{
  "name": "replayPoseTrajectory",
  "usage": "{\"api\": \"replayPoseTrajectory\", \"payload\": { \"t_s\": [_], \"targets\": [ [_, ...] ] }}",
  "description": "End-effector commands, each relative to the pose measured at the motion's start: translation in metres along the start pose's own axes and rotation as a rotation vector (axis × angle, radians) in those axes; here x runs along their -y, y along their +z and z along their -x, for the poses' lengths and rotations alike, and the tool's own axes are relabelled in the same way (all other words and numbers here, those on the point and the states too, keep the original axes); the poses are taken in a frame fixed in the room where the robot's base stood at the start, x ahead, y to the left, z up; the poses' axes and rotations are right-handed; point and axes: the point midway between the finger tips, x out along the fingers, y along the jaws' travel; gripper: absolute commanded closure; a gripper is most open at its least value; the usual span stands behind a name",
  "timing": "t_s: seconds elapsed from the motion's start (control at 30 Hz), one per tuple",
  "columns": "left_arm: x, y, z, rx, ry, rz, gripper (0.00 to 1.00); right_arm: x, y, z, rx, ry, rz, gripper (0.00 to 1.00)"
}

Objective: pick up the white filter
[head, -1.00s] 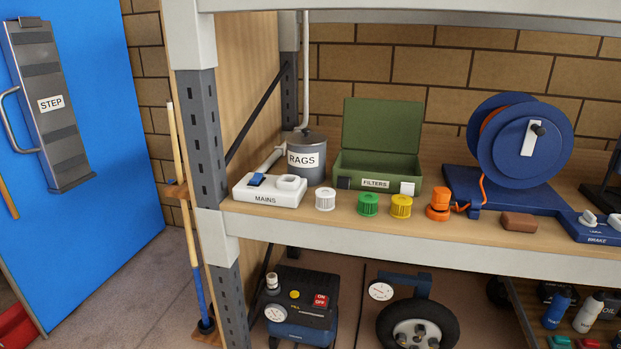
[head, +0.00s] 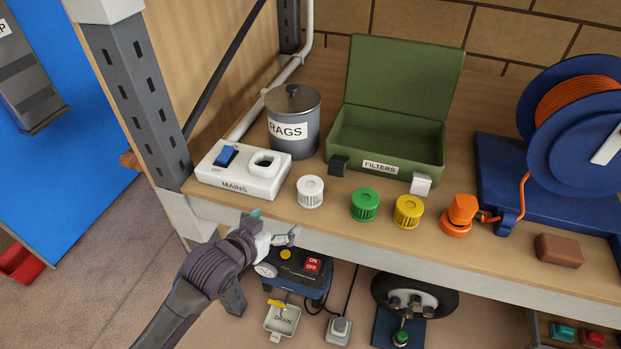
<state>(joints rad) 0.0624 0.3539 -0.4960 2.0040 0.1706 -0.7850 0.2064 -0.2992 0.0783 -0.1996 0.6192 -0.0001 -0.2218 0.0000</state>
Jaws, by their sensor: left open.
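The white filter (head: 311,192) is a small ribbed white cylinder standing upright on the wooden shelf near its front edge. It is just right of the white mains box (head: 240,172) and left of a green filter (head: 365,204). My left gripper (head: 274,226) is open and empty in front of the shelf edge. In the picture it is below and left of the white filter, apart from it. My right gripper is not in view.
A yellow filter (head: 408,211) and an orange fitting (head: 459,214) stand farther right. The open green FILTERS box (head: 385,146) and the RAGS bin (head: 293,122) are behind. A shelf upright (head: 137,85) stands left of my gripper.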

Motion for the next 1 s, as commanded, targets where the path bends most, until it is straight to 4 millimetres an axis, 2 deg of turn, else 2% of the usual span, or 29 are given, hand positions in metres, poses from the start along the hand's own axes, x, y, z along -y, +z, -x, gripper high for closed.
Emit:
{"api": "replayPoseTrajectory", "payload": {
  "t_s": [0.03, 0.1, 0.2, 0.27, 0.6, 0.87, 1.0],
  "targets": [
    [-0.009, -0.027, 0.014, -0.034, 0.019, -0.014, 0.07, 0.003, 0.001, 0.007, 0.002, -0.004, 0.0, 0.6],
    [-0.017, -0.045, 0.026, -0.059, 0.038, -0.023, 0.07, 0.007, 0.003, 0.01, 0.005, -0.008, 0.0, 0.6],
    [-0.023, -0.059, 0.03, -0.078, 0.051, -0.029, 0.07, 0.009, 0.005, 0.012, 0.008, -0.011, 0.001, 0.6],
    [-0.024, -0.061, 0.024, -0.08, 0.052, -0.029, 0.07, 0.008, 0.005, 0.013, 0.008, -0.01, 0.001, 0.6],
    [-0.028, -0.065, -0.039, -0.081, 0.052, -0.029, 0.07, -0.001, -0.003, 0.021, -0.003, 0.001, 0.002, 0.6],
    [-0.028, -0.065, -0.057, -0.08, 0.051, -0.03, 0.07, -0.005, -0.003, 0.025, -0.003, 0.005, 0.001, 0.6],
    [-0.028, -0.061, -0.075, -0.079, 0.051, -0.03, 0.07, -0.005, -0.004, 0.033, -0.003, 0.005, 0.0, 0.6]
  ]
}}
